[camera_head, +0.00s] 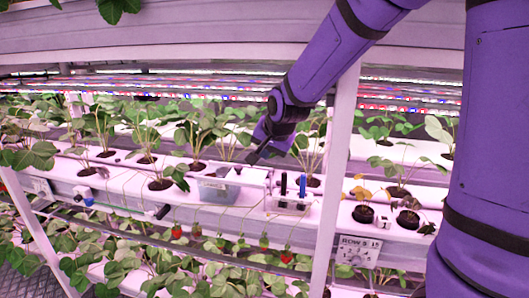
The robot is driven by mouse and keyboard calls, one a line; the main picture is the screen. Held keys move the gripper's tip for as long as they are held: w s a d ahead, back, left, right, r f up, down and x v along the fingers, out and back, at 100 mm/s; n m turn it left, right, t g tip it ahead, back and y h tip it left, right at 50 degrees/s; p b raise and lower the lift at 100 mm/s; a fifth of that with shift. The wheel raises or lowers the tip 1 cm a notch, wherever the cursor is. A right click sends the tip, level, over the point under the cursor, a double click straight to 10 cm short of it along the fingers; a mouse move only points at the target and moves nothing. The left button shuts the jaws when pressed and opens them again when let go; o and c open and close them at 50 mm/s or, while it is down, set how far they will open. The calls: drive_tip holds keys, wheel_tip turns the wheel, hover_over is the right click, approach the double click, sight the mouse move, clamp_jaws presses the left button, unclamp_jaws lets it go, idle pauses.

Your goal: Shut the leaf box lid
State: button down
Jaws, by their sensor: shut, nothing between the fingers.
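The leaf box (217,191) is a small translucent grey-blue box on the white rack gutter, left of the picture's middle. Its lid (249,177) looks like a pale panel at the box's right side, apparently swung open. My gripper (252,158) is shut and empty. It appears just above the lid, to the upper right of the box. I cannot tell whether its tips touch the lid.
A clear holder with upright pens (290,201) stands right of the box. A white rack post (336,165) rises farther right. Strawberry plants (197,130) stand behind and left. Red berries (286,256) hang below. A row sign (358,250) is at right.

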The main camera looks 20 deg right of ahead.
approach(243, 173)
drive_tip(key=d+f, duration=0.2)
drive_tip(key=f, duration=0.1)
drive_tip(key=shift+d+f, duration=0.25)
drive_tip(key=shift+d, duration=0.1)
drive_tip(key=shift+w+a+f, duration=0.15)
drive_tip(key=shift+w+a, duration=0.55)
drive_tip(key=shift+w+a+f, duration=0.15)
drive_tip(key=shift+w+a, duration=0.55)
drive_tip(key=shift+a, duration=0.1)
